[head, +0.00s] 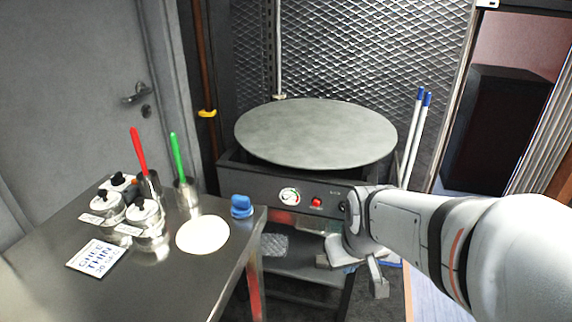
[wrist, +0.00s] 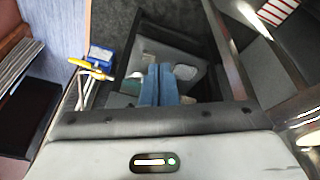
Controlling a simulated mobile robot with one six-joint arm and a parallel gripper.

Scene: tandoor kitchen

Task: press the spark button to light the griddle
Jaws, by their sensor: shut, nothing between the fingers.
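I cannot make out the red button in the wrist view. Part of the panel's right end is hidden behind my arm.
A steel table (head: 205,270) on the left holds lidded pots (head: 146,216), red- and green-handled utensils in cups, a white disc (head: 203,234), a card (head: 96,258) and a blue object (head: 241,206) near its right edge. Blue-tipped rods (head: 416,130) stand right of the griddle.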

